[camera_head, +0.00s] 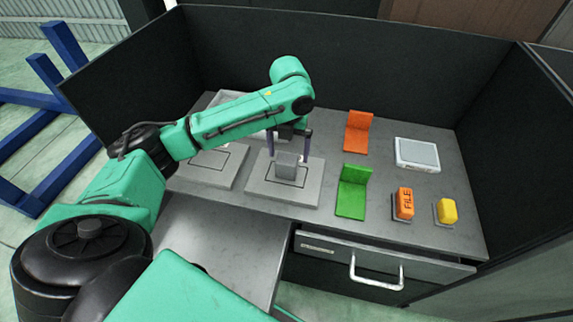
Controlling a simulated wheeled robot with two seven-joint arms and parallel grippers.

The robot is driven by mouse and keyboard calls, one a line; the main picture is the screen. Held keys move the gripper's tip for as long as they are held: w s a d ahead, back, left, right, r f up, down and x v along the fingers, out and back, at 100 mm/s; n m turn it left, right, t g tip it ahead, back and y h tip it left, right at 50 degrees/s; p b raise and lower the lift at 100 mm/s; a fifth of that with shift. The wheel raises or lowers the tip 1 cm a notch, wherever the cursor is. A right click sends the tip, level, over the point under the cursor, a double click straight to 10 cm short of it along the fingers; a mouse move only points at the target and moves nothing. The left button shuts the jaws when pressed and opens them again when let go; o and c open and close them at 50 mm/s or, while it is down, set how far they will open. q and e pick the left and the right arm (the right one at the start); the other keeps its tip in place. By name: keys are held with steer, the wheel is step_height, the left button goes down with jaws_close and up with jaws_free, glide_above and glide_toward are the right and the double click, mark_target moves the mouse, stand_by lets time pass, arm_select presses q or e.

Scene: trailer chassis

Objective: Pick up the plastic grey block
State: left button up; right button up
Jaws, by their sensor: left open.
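A grey block (286,167) stands on a light grey square plate (306,195) near the middle of the table. My left gripper (289,146) points down over the block. Its two dark fingers are open, one on each side of the block's upper part. I cannot tell whether the fingers touch it. My left arm reaches in from the left and hides part of the table behind it. My right gripper is not in view.
A second grey plate (231,175) lies to the left, partly behind my arm. To the right are an orange bracket (357,132), a green bracket (352,192), a white device (417,154), an orange block (404,204) and a yellow block (447,211). Dark panels (340,60) enclose the table; a drawer (380,268) stands partly open.

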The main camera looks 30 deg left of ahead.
mark_target(287, 159)
arm_select(q)
steer(key=f, duration=0.4)
steer(key=f+p, duration=0.1)
steer(key=f, duration=0.1)
steer(key=shift+a+f, duration=0.3)
steer(key=shift+w+r, duration=0.1)
steer(key=c, duration=1.5)
